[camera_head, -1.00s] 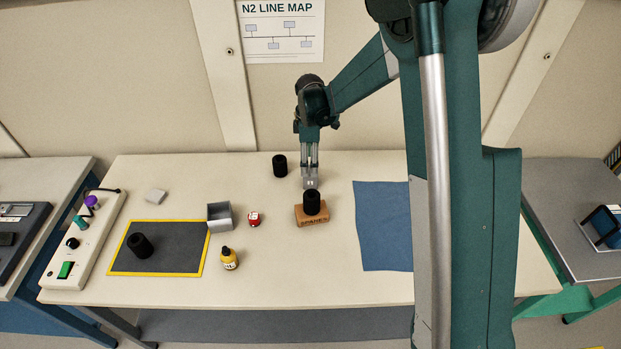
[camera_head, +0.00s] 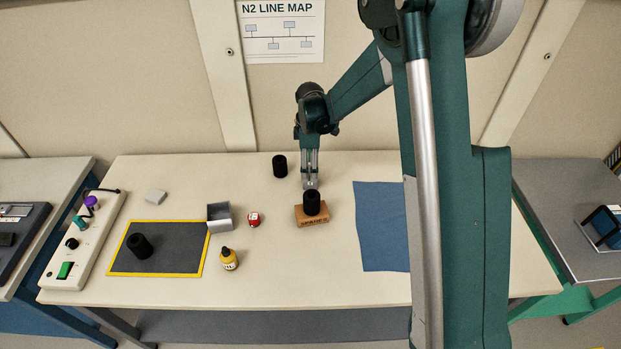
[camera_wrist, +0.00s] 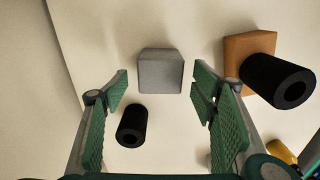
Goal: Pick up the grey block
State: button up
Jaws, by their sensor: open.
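The grey block (camera_wrist: 160,72) stands on the pale table in the wrist view, ahead of and between the spread fingertips of my gripper (camera_wrist: 163,90). Neither finger visibly touches it. In the head view my gripper (camera_head: 311,182) points down behind the wooden block. A small grey patch shows at its tips there; I cannot clearly separate block from fingers. My gripper is open and empty.
A black cylinder (camera_head: 312,202) stands on the wooden block (camera_head: 313,218), close in front of my gripper. Another black cylinder (camera_head: 280,166) stands behind left. A red item (camera_head: 254,219), yellow bottle (camera_head: 229,260) and metal box (camera_head: 219,217) are further left. Blue cloth (camera_head: 380,225) lies right.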

jog(key=shift+d+f+b, duration=0.1)
jog(key=shift+f+b, duration=0.25)
jog(key=shift+f, duration=2.25)
jog(key=c, duration=1.1)
